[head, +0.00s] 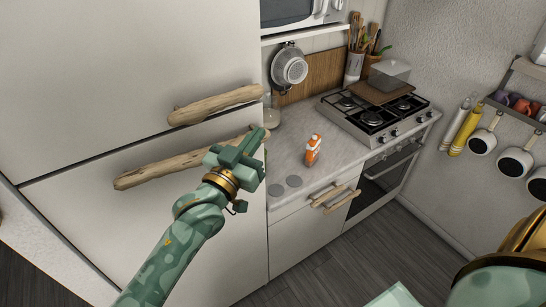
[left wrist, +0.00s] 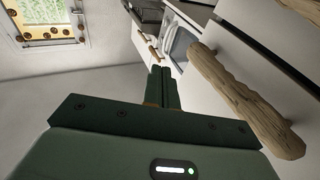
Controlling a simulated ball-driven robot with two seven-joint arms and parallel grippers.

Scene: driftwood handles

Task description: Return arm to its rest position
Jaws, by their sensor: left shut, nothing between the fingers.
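My left gripper (head: 246,148) is in front of the tall white cabinet in the head view, close to the right end of the lower driftwood handle (head: 155,173). Its fingers are shut with nothing between them; they also show closed together in the left wrist view (left wrist: 160,85). I cannot tell from the head view whether it touches the handle. In the left wrist view a driftwood handle (left wrist: 245,100) lies to the right of the fingers, apart from them. Part of my right arm shows at the lower right of the head view; its gripper is not clearly seen.
The upper driftwood handle (head: 215,104) is just above. To the right, a counter (head: 290,160) holds an orange carton (head: 313,150) and a gas stove (head: 372,115). Pans (head: 483,142) hang on the right wall. The dark floor (head: 350,260) in front is clear.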

